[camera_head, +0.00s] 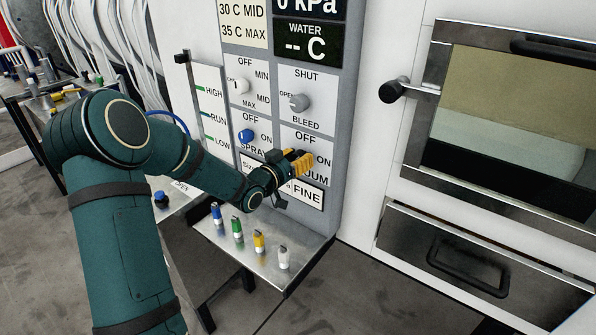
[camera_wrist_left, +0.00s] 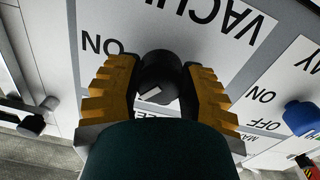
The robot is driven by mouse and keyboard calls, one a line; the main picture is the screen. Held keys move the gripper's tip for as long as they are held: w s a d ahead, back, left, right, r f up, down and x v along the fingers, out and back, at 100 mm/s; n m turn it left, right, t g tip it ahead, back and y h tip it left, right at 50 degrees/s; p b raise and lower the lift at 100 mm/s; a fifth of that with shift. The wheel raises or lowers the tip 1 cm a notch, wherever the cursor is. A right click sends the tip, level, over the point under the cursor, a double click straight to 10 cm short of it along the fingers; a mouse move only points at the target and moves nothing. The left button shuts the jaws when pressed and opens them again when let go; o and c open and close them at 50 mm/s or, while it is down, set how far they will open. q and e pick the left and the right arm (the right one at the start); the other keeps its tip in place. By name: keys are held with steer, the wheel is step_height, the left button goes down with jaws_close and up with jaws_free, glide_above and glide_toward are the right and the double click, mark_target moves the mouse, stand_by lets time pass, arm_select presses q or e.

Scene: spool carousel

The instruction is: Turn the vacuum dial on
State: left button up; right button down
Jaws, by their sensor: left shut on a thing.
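My left gripper (camera_head: 299,161) is at the control panel's VACUUM plate (camera_head: 312,141), which carries the words OFF and ON. In the left wrist view, which shows the panel upside down, the yellow fingers of this gripper (camera_wrist_left: 160,82) are closed on both sides of the black vacuum dial (camera_wrist_left: 160,70). A pale mark on the dial slants toward the lower left. In the head view the fingers hide the dial. I cannot tell exactly which label the mark points at. My right gripper is in neither view.
The blue spray dial (camera_head: 246,136) is just left of my gripper, with a grey shut/bleed dial (camera_head: 299,102) above. A metal shelf (camera_head: 262,262) with several coloured valves juts out below. An oven-like door (camera_head: 420,150) with a black handle knob stands to the right.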

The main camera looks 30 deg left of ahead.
arm_select(q)
steer(key=m+b, duration=0.4)
steer(key=b, duration=0.1)
steer(key=shift+d+f+m+b, duration=0.1)
steer(key=shift+m+b, duration=0.5)
steer(key=shift+m, duration=0.9)
steer(key=shift+r+m+b, duration=0.2)
steer(key=shift+m+b, duration=0.1)
steer(key=shift+m, duration=1.3)
steer(key=shift+y, duration=0.3)
steer(key=o, duration=1.2)
steer(key=shift+s+f, duration=0.1)
